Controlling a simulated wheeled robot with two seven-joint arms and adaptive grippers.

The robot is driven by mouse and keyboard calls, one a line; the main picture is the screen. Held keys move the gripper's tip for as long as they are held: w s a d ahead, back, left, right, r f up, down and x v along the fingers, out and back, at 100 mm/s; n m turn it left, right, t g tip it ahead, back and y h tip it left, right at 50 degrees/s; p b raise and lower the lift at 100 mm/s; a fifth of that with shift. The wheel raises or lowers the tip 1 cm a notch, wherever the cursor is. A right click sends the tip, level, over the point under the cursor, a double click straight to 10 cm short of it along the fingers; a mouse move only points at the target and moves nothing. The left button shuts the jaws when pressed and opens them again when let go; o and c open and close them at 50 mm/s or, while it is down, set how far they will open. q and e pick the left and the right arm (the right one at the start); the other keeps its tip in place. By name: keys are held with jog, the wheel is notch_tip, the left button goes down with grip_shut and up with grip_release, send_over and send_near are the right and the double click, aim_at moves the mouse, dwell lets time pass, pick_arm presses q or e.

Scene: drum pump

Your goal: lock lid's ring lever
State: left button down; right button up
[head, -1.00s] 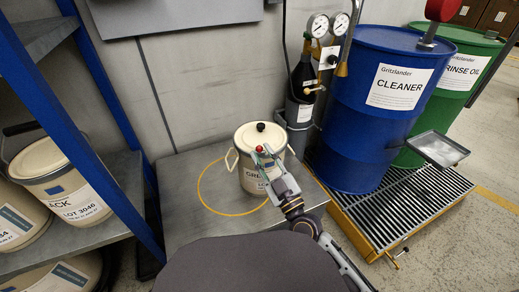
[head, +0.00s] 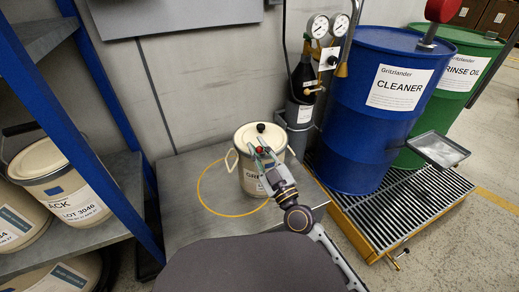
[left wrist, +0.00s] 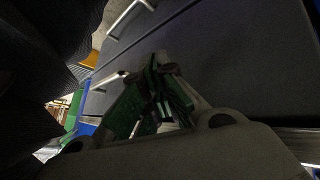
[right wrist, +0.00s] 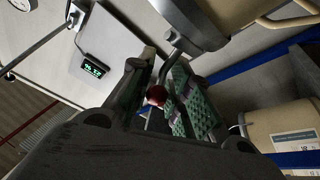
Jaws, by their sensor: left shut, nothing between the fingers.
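The cream pot (head: 247,178) stands upright on the grey table, with a black knob (head: 261,127) on its lid. The ring lever's red ball (head: 259,149) shows at the pot's near rim. In the right wrist view the red ball (right wrist: 155,96) lies between the spread fingers of my right gripper (right wrist: 158,82), with the grey lever bar (right wrist: 169,64) running up to the pot. My right gripper (head: 263,156) is open around the ball; contact cannot be told. My left gripper (left wrist: 155,90) is shut and empty, away from the pot, in the left wrist view.
A blue drum (head: 360,125) and a green drum (head: 447,78) stand on a grated pallet at the right. A gas bottle with gauges (head: 302,85) is close behind the pot. A blue-framed shelf (head: 105,95) with pots is at the left.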

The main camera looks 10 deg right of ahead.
grip_shut()
